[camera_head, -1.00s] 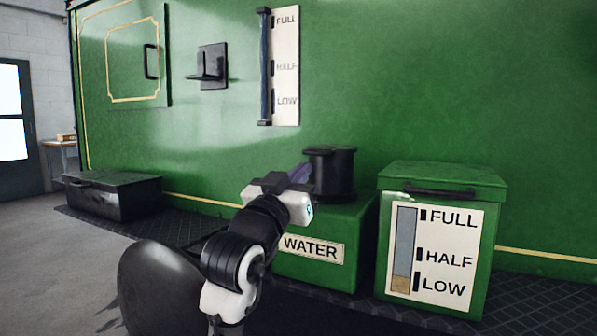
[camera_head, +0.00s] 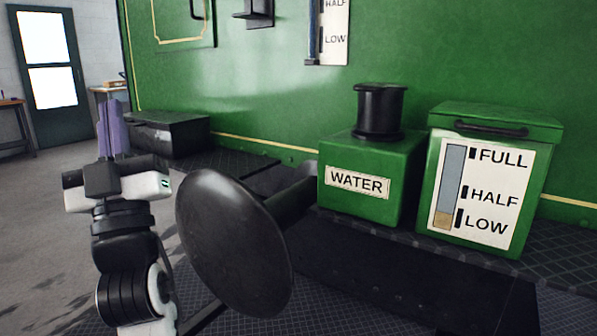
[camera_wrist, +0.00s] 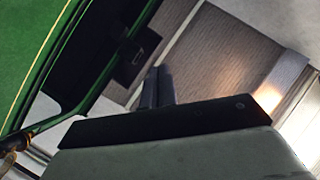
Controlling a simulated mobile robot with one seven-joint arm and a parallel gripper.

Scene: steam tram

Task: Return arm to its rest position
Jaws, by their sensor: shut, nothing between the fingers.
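My gripper (camera_head: 112,130) is at the left of the head view, pointing up, with its narrow purple-grey fingers together and nothing between them. It is held in free air, apart from the tram's green side. In the wrist view the dark fingertips (camera_wrist: 157,87) lie close together beyond the pale gripper body. Behind them are a brownish ribbed surface and a bright patch of light. My white and black arm links stand below the gripper in the head view.
A black round buffer (camera_head: 233,243) stands just right of my arm. Beyond it are the green WATER box (camera_head: 370,168) with a black filler neck (camera_head: 380,110) and a lidded green box (camera_head: 490,120) with a level gauge. A black chest (camera_head: 165,134) sits behind the gripper. Grey floor lies left.

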